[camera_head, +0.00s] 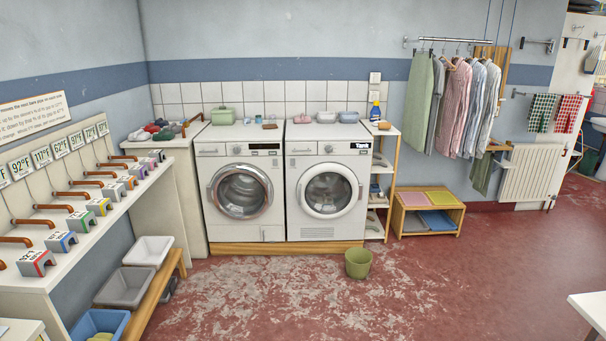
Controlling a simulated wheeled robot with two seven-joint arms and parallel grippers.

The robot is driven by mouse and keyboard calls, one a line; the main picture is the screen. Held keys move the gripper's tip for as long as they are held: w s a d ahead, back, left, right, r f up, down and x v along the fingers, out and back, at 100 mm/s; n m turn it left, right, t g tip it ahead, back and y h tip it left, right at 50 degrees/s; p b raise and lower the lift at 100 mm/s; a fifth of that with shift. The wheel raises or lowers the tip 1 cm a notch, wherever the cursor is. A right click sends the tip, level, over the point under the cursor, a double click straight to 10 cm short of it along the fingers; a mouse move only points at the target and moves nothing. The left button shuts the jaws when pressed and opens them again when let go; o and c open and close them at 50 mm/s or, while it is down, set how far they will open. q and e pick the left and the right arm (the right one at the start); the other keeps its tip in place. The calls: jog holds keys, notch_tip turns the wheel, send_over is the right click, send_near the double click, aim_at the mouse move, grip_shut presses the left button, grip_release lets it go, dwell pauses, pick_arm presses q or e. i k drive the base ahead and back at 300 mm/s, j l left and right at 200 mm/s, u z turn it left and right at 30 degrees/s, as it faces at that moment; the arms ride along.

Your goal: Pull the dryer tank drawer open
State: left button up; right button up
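Two white front-loading machines stand side by side against the tiled wall. The right machine (328,228), which I take for the dryer, has a round white-rimmed door (328,190), shut. A small label (360,146) at its upper right seems to read "Tank". A drawer front (301,148) at its upper left looks flush with the panel; which front is the tank drawer is too small to tell. The left machine (240,228) has a silver-rimmed door and a dark display. Neither of my grippers is in view.
A green bucket (358,263) stands on the floor before the dryer's right corner. A narrow shelf (384,190) adjoins the dryer. A white table corner (592,309) juts in at lower right. The middle floor is clear.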

aim_at(293, 148)
jog(key=i, duration=1.7)
